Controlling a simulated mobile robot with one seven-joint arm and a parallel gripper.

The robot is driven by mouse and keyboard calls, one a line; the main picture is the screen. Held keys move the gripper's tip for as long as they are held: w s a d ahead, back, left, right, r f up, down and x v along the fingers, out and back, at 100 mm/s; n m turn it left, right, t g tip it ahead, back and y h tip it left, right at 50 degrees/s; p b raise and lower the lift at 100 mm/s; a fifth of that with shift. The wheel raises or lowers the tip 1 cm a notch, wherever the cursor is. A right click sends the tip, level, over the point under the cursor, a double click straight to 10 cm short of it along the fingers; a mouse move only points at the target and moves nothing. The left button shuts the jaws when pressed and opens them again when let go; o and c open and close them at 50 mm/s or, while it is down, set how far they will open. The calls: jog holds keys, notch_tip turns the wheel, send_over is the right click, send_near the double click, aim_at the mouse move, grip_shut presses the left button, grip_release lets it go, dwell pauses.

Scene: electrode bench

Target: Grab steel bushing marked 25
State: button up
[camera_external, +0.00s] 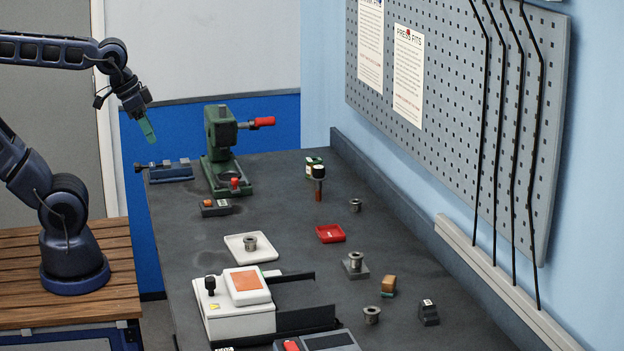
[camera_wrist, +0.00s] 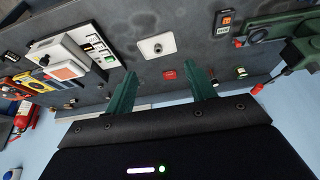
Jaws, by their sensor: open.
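Several steel bushings stand on the dark bench. One bushing (camera_external: 250,242) is on a white tray (camera_external: 235,254); it also shows in the wrist view (camera_wrist: 158,47). Another bushing (camera_external: 355,261) sits on a small grey block. Two more stand on the bare bench, one at the back right (camera_external: 355,205) and one nearer the front (camera_external: 371,315). I cannot read the number 25 on any of them. My gripper (camera_external: 149,132) is raised beyond the bench's far left corner, well apart from all bushings. In the wrist view its green fingers (camera_wrist: 165,82) are spread and empty.
A green press (camera_external: 220,150) with a red handle and a blue vise (camera_external: 171,172) stand at the far end. A white device (camera_external: 235,305) with dark rails fills the front left. A red tray (camera_external: 330,233) lies mid-bench. A pegboard (camera_external: 455,90) lines the right wall.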

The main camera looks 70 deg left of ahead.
jog(key=shift+o, duration=0.5)
jog(key=shift+w, duration=0.15)
jog(key=w+d+m, duration=0.2)
jog(key=w+d, duration=0.3)
jog(key=w, duration=0.6)
jog(key=m+g+h, duration=0.2)
jog(key=m+h, duration=0.2)
jog(key=m, duration=0.5)
send_over(378, 326)
jog(key=s+a, duration=0.3)
jog(key=a, duration=0.2)
notch_tip(378, 326, down, 21)
jog(key=x, duration=1)
jog(key=shift+w+a, duration=0.1)
jog(key=shift+a, duration=0.05)
jog(key=c, duration=1.1)
